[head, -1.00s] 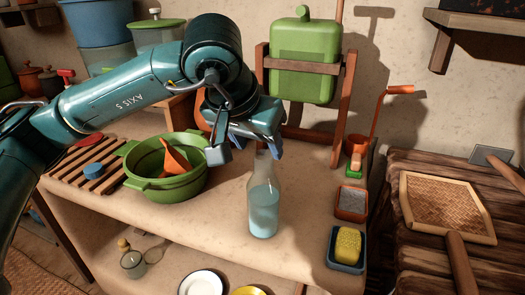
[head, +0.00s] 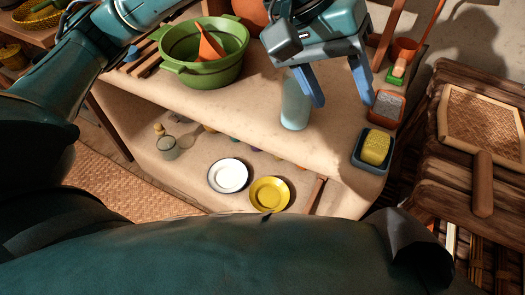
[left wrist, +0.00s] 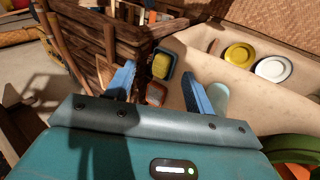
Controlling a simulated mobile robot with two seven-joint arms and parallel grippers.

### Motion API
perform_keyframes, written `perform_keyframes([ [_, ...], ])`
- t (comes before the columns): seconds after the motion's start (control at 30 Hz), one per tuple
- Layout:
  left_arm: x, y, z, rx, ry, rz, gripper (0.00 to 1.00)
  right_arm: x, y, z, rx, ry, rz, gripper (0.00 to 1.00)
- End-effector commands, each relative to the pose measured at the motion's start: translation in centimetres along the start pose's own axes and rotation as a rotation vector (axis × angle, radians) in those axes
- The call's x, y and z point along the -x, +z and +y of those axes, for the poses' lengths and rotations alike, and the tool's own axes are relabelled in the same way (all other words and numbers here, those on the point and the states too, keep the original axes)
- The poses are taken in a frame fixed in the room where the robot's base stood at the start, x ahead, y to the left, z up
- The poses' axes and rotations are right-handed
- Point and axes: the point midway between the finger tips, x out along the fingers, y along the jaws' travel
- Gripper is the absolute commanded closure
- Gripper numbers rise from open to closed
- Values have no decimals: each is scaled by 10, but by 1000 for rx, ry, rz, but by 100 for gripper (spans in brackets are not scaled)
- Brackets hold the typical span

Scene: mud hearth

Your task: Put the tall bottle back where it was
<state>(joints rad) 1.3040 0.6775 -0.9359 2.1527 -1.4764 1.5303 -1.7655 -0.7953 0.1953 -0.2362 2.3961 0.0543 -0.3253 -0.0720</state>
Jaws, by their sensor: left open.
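The tall bottle (head: 296,105), clear with pale blue contents, stands upright on the clay counter (head: 235,105). Its upper part is hidden behind my left gripper in the head view. My left gripper (head: 344,103) is open and empty, its fingers pointing down to the right of the bottle. In the left wrist view the bottle (left wrist: 219,100) shows beside the right-hand finger, outside the open jaws (left wrist: 159,70). I cannot tell whether that finger touches it. My right gripper is not in view.
A green pot (head: 205,70) with an orange utensil stands left of the bottle. A yellow sponge (head: 375,148) in a blue dish and a reddish tray (head: 387,106) are to the right. A white plate (head: 228,176), yellow plate (head: 270,194) and small jar (head: 167,148) are on the lower shelf.

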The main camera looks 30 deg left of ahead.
Motion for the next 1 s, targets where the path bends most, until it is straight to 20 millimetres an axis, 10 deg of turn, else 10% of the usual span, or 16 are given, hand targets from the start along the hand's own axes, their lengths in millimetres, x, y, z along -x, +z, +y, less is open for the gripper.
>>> perform_keyframes([
  [0.1, -31, 54, 39, 270, 293, -327, 46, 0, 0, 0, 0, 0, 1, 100],
  [0.3, -12, 99, 91, 839, 673, -914, 46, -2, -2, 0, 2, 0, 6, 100],
  [0.47, 19, 80, 97, 1352, 884, -1440, 46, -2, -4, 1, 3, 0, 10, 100],
  [0.67, 18, 24, 42, 1981, 1037, -2179, 46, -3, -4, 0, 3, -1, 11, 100],
  [0.7, 10, 14, 23, -1877, -945, 2097, 46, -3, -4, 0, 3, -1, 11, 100],
  [0.83, -34, 1, -47, -1437, -651, 1742, 46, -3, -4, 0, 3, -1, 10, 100],
  [1.0, -103, 30, -130, -915, -398, 1345, 46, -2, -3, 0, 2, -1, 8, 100],
])
